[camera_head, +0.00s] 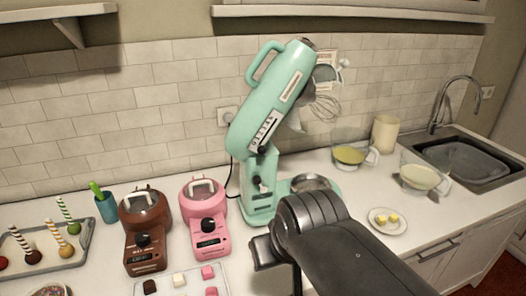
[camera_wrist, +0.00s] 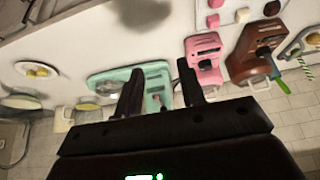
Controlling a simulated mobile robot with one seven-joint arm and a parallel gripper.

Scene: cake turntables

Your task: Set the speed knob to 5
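A mint-green stand mixer (camera_head: 272,95) stands against the tiled wall with its head tilted up and a whisk (camera_head: 325,106) hanging from it. A marked strip (camera_head: 263,131) with a small dark control runs along the side of the head; its setting is too small to read. Dark details also show on the mixer's column (camera_head: 257,184). In the wrist view the mint mixer (camera_wrist: 157,78) appears beyond and between my fingers. My gripper (camera_wrist: 160,82) is open with nothing between its fingers, apart from the mixer. In the head view my dark arm hides part of the counter in front of the mixer.
A pink machine (camera_head: 205,225) and a brown machine (camera_head: 146,240), each with a black knob, stand left of the mixer. A metal bowl (camera_head: 312,183) is at the mixer's base. Glass bowls (camera_head: 350,155), a butter plate (camera_head: 388,221) and the sink (camera_head: 463,162) are to the right.

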